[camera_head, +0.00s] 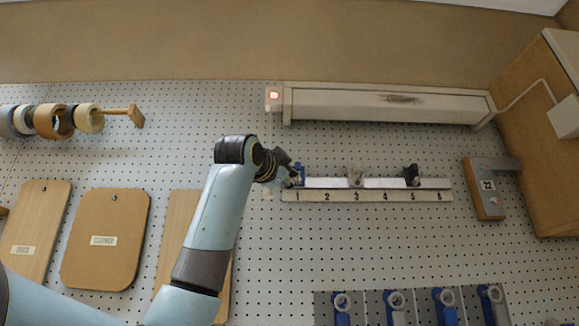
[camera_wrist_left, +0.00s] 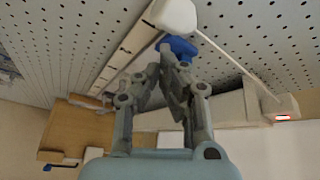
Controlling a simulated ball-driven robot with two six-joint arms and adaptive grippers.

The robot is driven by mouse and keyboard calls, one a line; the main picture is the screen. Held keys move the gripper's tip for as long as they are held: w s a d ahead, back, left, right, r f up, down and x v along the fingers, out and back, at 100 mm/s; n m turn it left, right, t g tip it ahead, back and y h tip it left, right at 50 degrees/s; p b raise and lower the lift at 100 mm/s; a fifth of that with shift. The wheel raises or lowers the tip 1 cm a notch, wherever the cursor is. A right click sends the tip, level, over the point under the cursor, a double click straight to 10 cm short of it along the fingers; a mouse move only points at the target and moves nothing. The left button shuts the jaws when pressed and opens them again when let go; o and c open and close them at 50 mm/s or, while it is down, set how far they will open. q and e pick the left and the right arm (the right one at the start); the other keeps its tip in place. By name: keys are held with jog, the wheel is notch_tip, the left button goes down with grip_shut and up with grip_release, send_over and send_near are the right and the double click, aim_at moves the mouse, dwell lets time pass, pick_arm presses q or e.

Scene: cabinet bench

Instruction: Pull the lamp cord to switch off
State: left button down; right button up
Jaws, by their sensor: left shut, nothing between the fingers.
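The long white lamp housing (camera_head: 390,106) is mounted high on the pegboard, with a small switch box (camera_head: 273,98) glowing red at its left end. A thin pale cord hangs from the box to a small white pull (camera_head: 268,191). In the left wrist view, the white pull (camera_wrist_left: 172,14) is large and near, its cord (camera_wrist_left: 232,65) running to the red-lit switch box (camera_wrist_left: 283,110). My left gripper (camera_head: 296,178) is just right of the cord, partly hidden by its own wrist. In the wrist view its fingers (camera_wrist_left: 167,62) are shut and empty, apart from the pull.
A numbered rail (camera_head: 365,195) with clips lies beside my left gripper; a blue clip (camera_wrist_left: 179,45) shows just beyond the fingertips. Tape rolls (camera_head: 52,121), wooden boards (camera_head: 105,240) and a wooden cabinet (camera_head: 545,130) surround it.

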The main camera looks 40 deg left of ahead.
aim_at(268, 192)
pick_arm(q)
jog(key=shift+s+a+f, duration=0.55)
jog(key=shift+a, duration=0.2)
pick_arm(e)
jog(key=shift+s+d, duration=0.2)
jog(key=shift+d, duration=0.05)
jog(key=shift+d, duration=0.1)
jog(key=shift+d, duration=0.15)
